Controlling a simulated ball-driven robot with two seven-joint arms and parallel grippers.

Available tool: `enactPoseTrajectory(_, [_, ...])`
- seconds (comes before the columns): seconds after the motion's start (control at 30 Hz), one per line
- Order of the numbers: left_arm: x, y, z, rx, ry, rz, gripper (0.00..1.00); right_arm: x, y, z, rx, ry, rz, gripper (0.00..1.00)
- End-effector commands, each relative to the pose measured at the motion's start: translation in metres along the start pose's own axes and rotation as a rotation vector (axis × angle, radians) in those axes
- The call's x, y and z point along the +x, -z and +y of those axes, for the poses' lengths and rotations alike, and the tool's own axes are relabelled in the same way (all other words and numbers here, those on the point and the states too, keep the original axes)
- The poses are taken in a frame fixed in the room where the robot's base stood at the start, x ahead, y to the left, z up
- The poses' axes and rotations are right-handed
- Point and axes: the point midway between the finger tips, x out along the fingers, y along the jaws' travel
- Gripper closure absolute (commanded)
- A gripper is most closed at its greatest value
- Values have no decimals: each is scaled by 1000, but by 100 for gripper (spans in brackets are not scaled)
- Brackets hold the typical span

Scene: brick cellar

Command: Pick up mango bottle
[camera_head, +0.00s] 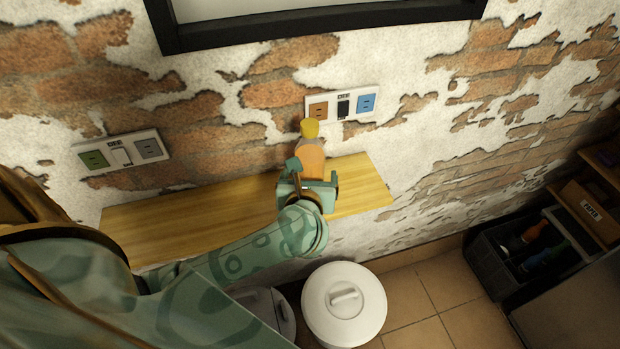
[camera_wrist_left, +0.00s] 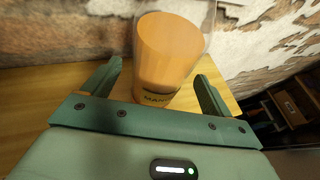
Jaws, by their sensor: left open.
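The mango bottle (camera_head: 312,157) has orange contents and a yellow cap and stands on the wooden shelf near its right part. My left gripper (camera_head: 308,172) is at the bottle from the front, and its hand hides the lower part. In the left wrist view the bottle (camera_wrist_left: 168,52) stands between the two open fingers of the gripper (camera_wrist_left: 158,85), with visible gaps on both sides. A dark label reading partly "MANGO" shows low on it. My right gripper is not in view.
The wooden shelf (camera_head: 190,222) is otherwise bare to the left. Wall sockets (camera_head: 343,104) sit behind the bottle, with another set (camera_head: 121,151) at left. Below are a white lidded bin (camera_head: 344,312) and, at right, a dark crate (camera_head: 500,262) with bottles.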

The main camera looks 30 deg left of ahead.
Motion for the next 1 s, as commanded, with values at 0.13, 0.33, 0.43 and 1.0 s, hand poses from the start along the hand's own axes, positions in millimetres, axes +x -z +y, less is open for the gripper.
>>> enactPoseTrajectory(0.13, [24,1,1,2,-1,-1,15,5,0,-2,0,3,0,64])
enactPoseTrajectory(0.33, [30,0,1,0,0,0,15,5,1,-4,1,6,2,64])
enactPoseTrajectory(0.43, [30,0,1,0,0,0,15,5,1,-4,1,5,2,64])
enactPoseTrajectory(1.0, [28,-5,1,-1,0,-3,81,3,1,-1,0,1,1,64])
